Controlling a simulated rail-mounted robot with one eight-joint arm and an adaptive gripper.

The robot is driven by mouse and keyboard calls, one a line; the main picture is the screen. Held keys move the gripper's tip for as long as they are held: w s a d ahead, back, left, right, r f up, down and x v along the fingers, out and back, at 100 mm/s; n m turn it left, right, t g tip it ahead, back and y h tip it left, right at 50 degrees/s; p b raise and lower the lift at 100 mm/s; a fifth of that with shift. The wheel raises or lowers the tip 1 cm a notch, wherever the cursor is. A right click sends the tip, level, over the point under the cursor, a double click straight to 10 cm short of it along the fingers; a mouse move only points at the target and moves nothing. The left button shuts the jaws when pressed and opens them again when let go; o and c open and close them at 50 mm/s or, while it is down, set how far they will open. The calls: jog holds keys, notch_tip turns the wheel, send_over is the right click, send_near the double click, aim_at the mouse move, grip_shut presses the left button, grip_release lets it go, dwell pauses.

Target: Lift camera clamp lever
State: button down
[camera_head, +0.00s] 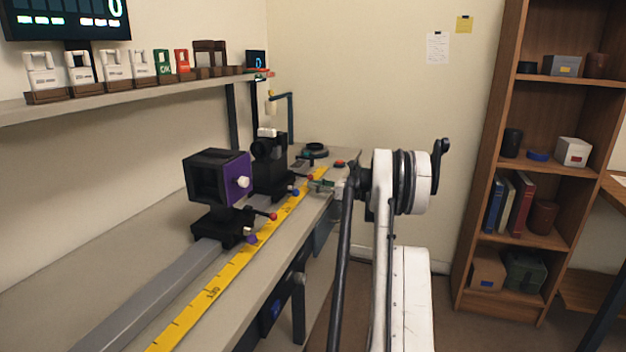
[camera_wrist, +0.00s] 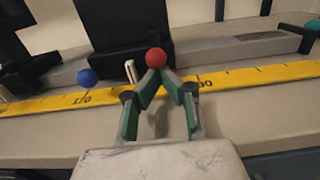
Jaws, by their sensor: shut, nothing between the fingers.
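A black unit with a white top piece (camera_head: 271,165) stands on the bench rail, and its dark body (camera_wrist: 115,32) fills the top of the wrist view. Its clamp lever ends in a red ball knob (camera_head: 309,177), also in the wrist view (camera_wrist: 156,58). A blue ball knob (camera_head: 295,192) sits beside it, left of the red one in the wrist view (camera_wrist: 87,77). My gripper (camera_head: 318,184) is shut and empty. In the wrist view its green-padded fingertips (camera_wrist: 158,72) meet right at the red knob's lower edge; I cannot tell whether they touch it.
A purple-sided black box unit (camera_head: 220,180) stands nearer on the grey rail (camera_head: 150,295). A yellow scale strip (camera_head: 215,285) runs along the bench front. A shelf (camera_head: 120,95) of small holders hangs above. A teal knob (camera_wrist: 313,25) is at far right.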

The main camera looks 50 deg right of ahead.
jog(key=shift+w+a+r+p, duration=0.15)
jog(key=shift+r+p, duration=0.3)
jog(key=shift+r, duration=0.65)
jog(key=shift+w+d+r+p, duration=0.1)
jog(key=shift+r+p, duration=0.35)
jog(key=shift+r, duration=0.65)
jog(key=f+b+v, duration=0.1)
jog(key=v, duration=0.6)
jog(key=shift+w+a, duration=0.1)
